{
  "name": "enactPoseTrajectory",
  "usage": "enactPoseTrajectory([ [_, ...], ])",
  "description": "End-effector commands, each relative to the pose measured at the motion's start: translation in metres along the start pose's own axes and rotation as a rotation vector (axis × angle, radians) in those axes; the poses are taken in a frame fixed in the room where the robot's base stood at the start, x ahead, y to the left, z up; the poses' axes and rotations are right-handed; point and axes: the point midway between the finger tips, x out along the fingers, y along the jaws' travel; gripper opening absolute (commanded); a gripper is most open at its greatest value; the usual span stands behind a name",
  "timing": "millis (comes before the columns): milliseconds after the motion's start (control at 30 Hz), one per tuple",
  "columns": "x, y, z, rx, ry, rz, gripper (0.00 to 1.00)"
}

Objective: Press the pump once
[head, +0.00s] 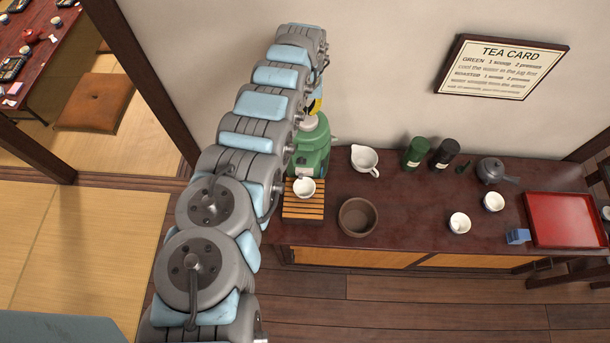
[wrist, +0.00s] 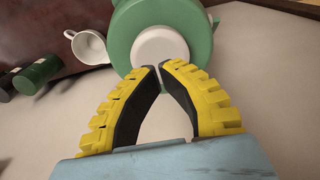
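The green pump dispenser (head: 312,148) stands at the left end of the dark counter, partly hidden behind my arm. Its round white pump top (wrist: 160,48) is just ahead of my fingertips in the wrist view; the same top shows in the head view (head: 309,123). My gripper (wrist: 159,68) has yellow-and-black fingers with their tips together and nothing between them. The tips overlap the lower edge of the white top in the wrist view; I cannot tell whether they touch it. A white cup (head: 304,188) sits on a slatted wooden stand (head: 303,212) in front of the dispenser.
A white jug (head: 364,158) stands right of the dispenser, with green (head: 415,154) and black canisters (head: 444,154) beyond. A brown bowl (head: 357,217), two cups, a dark teapot (head: 490,171) and a red tray (head: 565,218) are further along. The wall is close behind.

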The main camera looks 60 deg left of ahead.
Motion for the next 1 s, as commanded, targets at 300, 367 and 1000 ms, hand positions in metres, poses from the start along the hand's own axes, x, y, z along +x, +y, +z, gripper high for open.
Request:
enactPoseTrajectory([
  [300,0.0,0.0,0.0,0.0,0.0,0.0,0.0],
  [367,0.0,0.0,0.0,0.0,0.0,0.0,0.0],
  [1000,0.018,0.0,0.0,0.0,0.0,0.0,0.0],
])
